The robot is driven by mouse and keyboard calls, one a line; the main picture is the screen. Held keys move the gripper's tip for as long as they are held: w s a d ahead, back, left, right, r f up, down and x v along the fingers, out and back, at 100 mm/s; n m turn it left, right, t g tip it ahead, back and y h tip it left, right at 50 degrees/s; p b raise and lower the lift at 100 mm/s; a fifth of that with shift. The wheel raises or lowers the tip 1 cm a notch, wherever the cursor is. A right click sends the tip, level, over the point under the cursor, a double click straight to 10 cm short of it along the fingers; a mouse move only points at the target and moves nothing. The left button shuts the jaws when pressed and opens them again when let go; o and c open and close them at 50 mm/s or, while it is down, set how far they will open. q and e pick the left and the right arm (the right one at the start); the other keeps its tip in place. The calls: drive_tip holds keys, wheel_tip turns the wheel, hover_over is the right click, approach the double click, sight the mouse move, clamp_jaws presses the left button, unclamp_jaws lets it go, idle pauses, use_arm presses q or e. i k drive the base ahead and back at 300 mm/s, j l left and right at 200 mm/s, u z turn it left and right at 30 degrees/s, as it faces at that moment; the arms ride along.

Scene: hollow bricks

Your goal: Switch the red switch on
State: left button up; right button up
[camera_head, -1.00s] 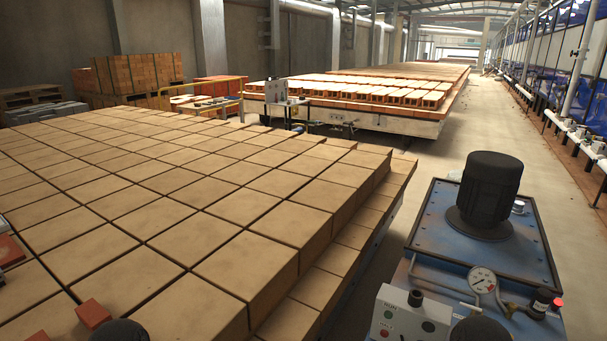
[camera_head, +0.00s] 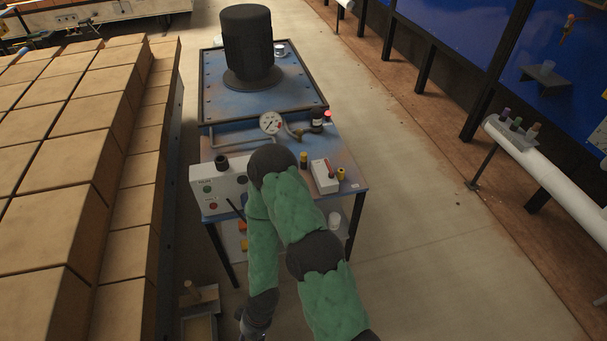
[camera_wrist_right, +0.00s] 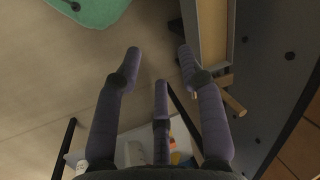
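A small pale box with a red switch lever (camera_head: 329,170) sits on the right front part of the blue machine's top (camera_head: 350,178) in the head view. The lever's exact position is too small to tell. My right arm comes in from the bottom, bends at the machine's front edge and reaches down, partly covering the machine. In the wrist view my right gripper (camera_wrist_right: 160,68) has its fingers spread with nothing between them. It is low in front of the machine, away from the switch, and mostly cut off in the head view. My left gripper is out of view.
A grey control box (camera_head: 220,188) with buttons, a gauge (camera_head: 271,123), a black motor (camera_head: 247,45) and a red lamp (camera_head: 327,113) are on the machine. Stacked bricks (camera_head: 60,205) fill the left. A wooden tray (camera_head: 199,325) stands low in front.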

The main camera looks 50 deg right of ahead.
sight(331, 176)
drive_tip(key=z, duration=1.8)
